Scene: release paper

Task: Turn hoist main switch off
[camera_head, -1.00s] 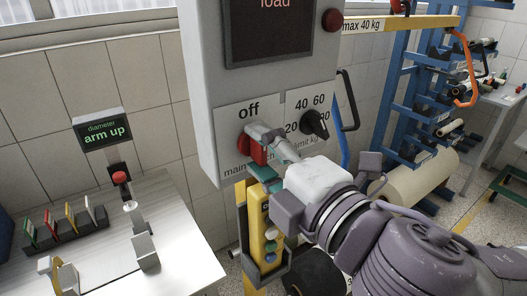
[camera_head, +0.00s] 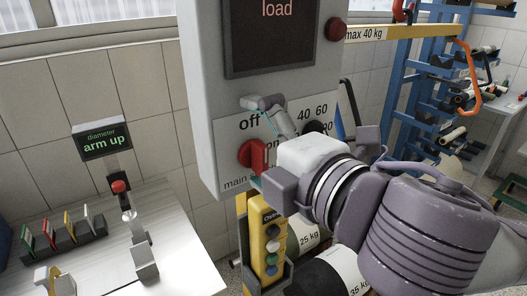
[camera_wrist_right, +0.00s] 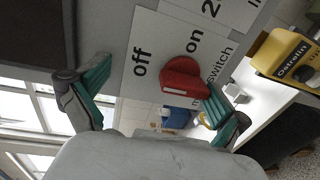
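The red main switch knob (camera_head: 253,155) sits on the white label of the grey hoist panel (camera_head: 200,110), below the word "off". In the right wrist view the red knob (camera_wrist_right: 183,80) is beside the right-hand finger, close to or touching it. My right gripper (camera_wrist_right: 150,95) is open, with its green-padded fingers wide apart. In the head view one finger of the right gripper (camera_head: 258,143) is above the knob; the other is mostly hidden below it. The exact turn of the knob is hard to tell. My left gripper is not in view.
A black limit selector (camera_head: 314,128) is partly hidden behind my right gripper. A red button (camera_head: 333,29) is at the panel's upper right. A yellow pendant (camera_head: 266,250) hangs below. A "35 kg" roll (camera_head: 340,275) stands under my arm. A white table (camera_head: 180,262) is at left.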

